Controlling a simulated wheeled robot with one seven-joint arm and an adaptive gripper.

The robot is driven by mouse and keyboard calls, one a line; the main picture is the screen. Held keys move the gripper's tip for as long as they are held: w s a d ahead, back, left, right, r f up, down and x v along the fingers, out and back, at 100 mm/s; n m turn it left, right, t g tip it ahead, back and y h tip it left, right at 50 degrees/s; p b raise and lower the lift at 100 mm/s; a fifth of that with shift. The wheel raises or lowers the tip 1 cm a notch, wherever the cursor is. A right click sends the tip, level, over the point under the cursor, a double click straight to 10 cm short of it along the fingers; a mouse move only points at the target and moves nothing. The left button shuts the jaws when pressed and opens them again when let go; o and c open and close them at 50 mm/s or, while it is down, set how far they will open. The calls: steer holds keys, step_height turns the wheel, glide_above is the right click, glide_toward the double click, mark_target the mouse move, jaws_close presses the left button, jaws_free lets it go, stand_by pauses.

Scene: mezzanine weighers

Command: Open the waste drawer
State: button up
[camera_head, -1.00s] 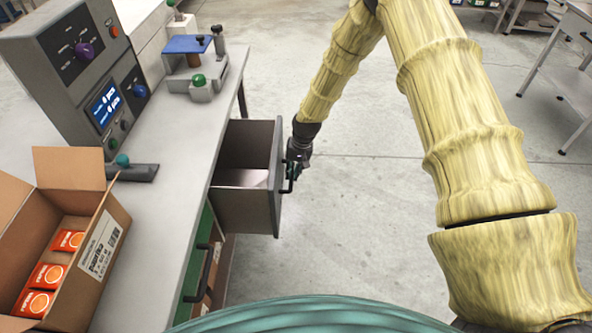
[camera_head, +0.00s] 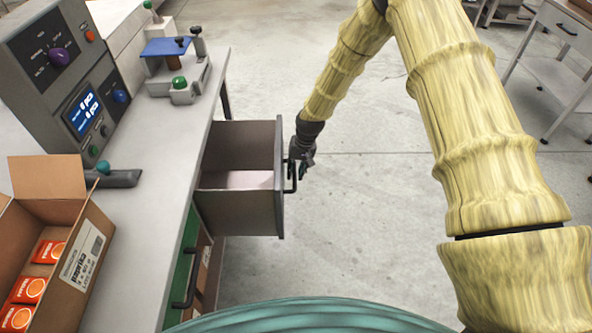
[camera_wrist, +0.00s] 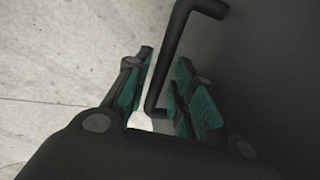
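The waste drawer (camera_head: 238,213) is a dark box pulled well out from under the bench, with its inside in view and a pale pinkish patch at the bottom. Its black bar handle (camera_head: 292,178) is on the front panel; the handle also shows in the wrist view (camera_wrist: 165,62). My gripper (camera_head: 303,160) is at the handle's far end. In the wrist view my gripper (camera_wrist: 162,95) has its teal-padded fingers apart, with the handle bar between them, closer to the right finger. The drawer front fills the right of that view.
The grey bench (camera_head: 150,215) carries a control panel (camera_head: 70,75), a blue-topped fixture (camera_head: 170,50) and an open carton (camera_head: 85,260) of orange boxes. A green drawer front with a handle (camera_head: 185,285) is below. Floor right of the drawer is clear; a cart (camera_head: 560,75) stands far right.

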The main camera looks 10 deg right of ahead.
stand_by(0.3)
steer(key=r, duration=0.4)
steer(key=d+r, duration=0.1)
steer(key=r, duration=0.3)
steer(key=d+r, duration=0.1)
steer(key=r, duration=0.2)
steer(key=shift+s+d+r, duration=0.15)
steer(key=shift+s+r, duration=0.1)
steer(key=shift+r, duration=0.15)
steer(key=shift+f, duration=0.1)
steer(key=s+d+f, duration=0.1)
steer(key=s+f, duration=1.6)
steer(key=s, duration=0.4)
steer(key=s+d, duration=0.1)
steer(key=s, duration=0.7)
steer(key=s+d+f+n+h, duration=0.1)
steer(key=s, duration=0.7)
steer(key=s+d+f+h, duration=0.1)
steer(key=s+d, duration=0.1)
steer(key=s, duration=0.6)
steer(key=shift+s+f+n, duration=0.2)
steer(key=shift+s+n, duration=0.2)
steer(key=shift+a, duration=0.1)
